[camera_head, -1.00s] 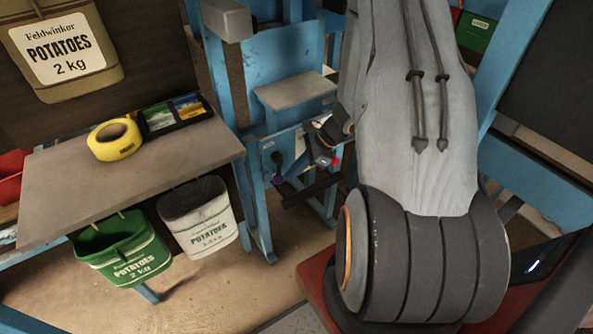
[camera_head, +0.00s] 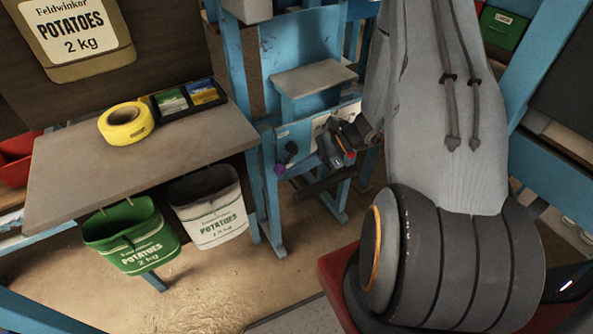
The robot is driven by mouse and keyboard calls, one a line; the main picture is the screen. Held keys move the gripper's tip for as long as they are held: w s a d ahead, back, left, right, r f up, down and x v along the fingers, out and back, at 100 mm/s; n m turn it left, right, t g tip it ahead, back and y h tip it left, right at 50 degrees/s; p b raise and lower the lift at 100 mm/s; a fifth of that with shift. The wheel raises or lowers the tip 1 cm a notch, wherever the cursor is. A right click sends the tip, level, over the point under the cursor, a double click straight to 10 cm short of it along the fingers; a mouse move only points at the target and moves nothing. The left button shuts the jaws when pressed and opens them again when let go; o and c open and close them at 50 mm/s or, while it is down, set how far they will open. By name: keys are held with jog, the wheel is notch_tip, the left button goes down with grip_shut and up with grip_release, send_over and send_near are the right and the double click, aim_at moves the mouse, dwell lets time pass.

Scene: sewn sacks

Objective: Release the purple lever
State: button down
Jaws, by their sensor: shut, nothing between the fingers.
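The purple lever (camera_head: 280,168) is small and dark purple, on the front of the blue stand (camera_head: 303,60) in the middle of the view. Its exact angle is too small to tell. My gripper (camera_head: 329,158) is in front of the stand, to the right of the lever and apart from it in the picture. Its jaws are shut and empty. My arm hides the right side of the stand.
A table (camera_head: 75,175) at left carries yellow tape (camera_head: 126,123) and a dark tray of cards (camera_head: 188,101). A green potato sack (camera_head: 131,236) and a white one (camera_head: 209,205) hang from its front edge. Open floor lies below.

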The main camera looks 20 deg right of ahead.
jog(key=shift+a+r+y, duration=0.2)
jog(key=shift+a+y, duration=0.15)
jog(key=shift+y, duration=0.45)
dwell(0.9)
jog(key=v, duration=0.7)
jog(key=shift+d+b, duration=0.4)
jog(key=shift+s+a+r, duration=0.1)
jog(key=shift+r, duration=0.15)
